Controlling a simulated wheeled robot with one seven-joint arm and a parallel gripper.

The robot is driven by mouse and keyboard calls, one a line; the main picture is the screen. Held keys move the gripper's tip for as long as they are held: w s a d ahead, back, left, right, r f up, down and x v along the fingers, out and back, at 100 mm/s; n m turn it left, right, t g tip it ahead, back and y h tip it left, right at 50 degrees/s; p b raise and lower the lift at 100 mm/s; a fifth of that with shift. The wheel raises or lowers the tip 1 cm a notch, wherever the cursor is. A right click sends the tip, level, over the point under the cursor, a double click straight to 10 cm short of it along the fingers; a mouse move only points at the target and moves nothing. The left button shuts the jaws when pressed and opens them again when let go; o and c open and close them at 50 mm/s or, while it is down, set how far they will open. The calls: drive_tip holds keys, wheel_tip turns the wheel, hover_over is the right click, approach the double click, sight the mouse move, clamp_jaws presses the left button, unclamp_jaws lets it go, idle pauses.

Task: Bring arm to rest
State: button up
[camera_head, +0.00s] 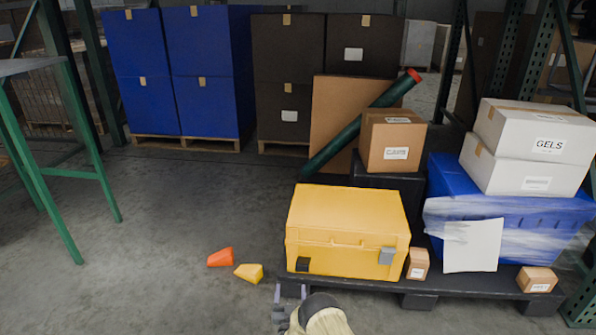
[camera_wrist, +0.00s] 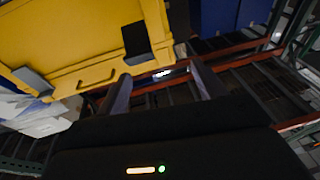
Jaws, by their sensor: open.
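My gripper (camera_head: 290,293) is at the bottom of the head view, in front of the yellow case's lower left. Its two fingers stand apart with nothing between them; the gap also shows in the wrist view (camera_wrist: 160,82).
White boxes (camera_head: 535,135), a blue wrapped tote (camera_head: 510,215) and a cardboard box (camera_head: 392,140) share the pallet. Orange (camera_head: 221,257) and yellow (camera_head: 249,272) pieces lie on the floor. A green-legged table (camera_head: 30,150) stands left.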

drive_tip(key=w+d+r+n+g+y+p, duration=0.1)
drive_tip(key=w+r+g+p, duration=0.15)
drive_tip(key=r, duration=0.65)
drive_tip(key=w+d+r+n+g+y+p, duration=0.1)
drive_tip(key=w+r+g+y, duration=0.15)
drive_tip(key=r, duration=0.65)
drive_tip(key=s+d+r+g+p, duration=0.2)
drive_tip(key=s+d+r+g, duration=0.1)
drive_tip(key=r, duration=0.4)
drive_tip(key=s+d+r+m+g+h+p, duration=0.15)
drive_tip(key=s+d+r+g, duration=0.35)
drive_tip(key=s, duration=0.7)
drive_tip(key=s+d+r+g+h+p, duration=0.1)
drive_tip(key=s+d+r+p, duration=0.25)
drive_tip(key=s+r, duration=0.6)
drive_tip(key=s+d+r+g+h+p, duration=0.1)
drive_tip(key=s+d+r+g, duration=0.35)
drive_tip(key=s, duration=0.95)
wheel_tip(320, 180, up, 36)
drive_tip(key=p, duration=3.7)
drive_tip(key=shift+w+t, duration=0.25)
drive_tip(key=shift+t, duration=0.2)
